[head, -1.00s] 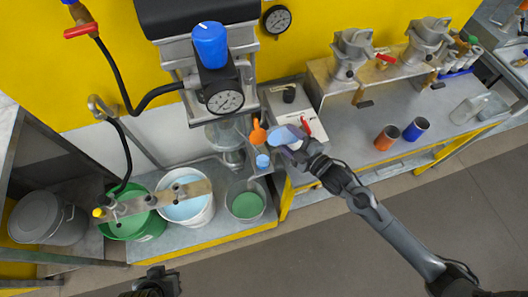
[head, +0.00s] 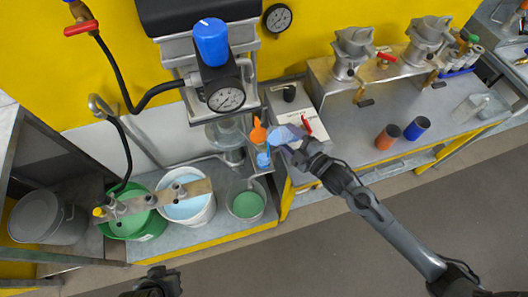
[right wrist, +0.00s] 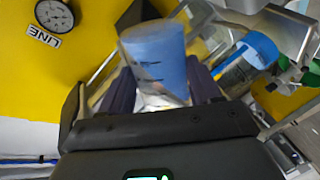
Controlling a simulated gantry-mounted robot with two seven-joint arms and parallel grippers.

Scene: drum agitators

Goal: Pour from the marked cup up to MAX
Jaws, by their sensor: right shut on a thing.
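My right gripper (head: 290,146) is shut on a clear cup with blue liquid (head: 280,135). It holds the cup tilted, with its mouth toward the left, beside an orange piece (head: 258,134). Just below is a small vessel with blue in it (head: 263,159); a thin blue streak shows between the two. In the right wrist view the held cup (right wrist: 158,60) has dark marks on its wall and sits between both fingers. A second clear vessel with blue (right wrist: 245,62) is beside it. I cannot read a MAX mark. My left gripper (head: 158,283) is at the bottom edge, its jaws unclear.
A green bucket (head: 157,228), a white bucket of pale blue liquid (head: 210,210) and a clear container of green (head: 246,205) stand at the left. A gauge column with a blue cap (head: 211,42) rises behind. Orange (head: 387,137) and blue (head: 417,128) cylinders are on the right bench.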

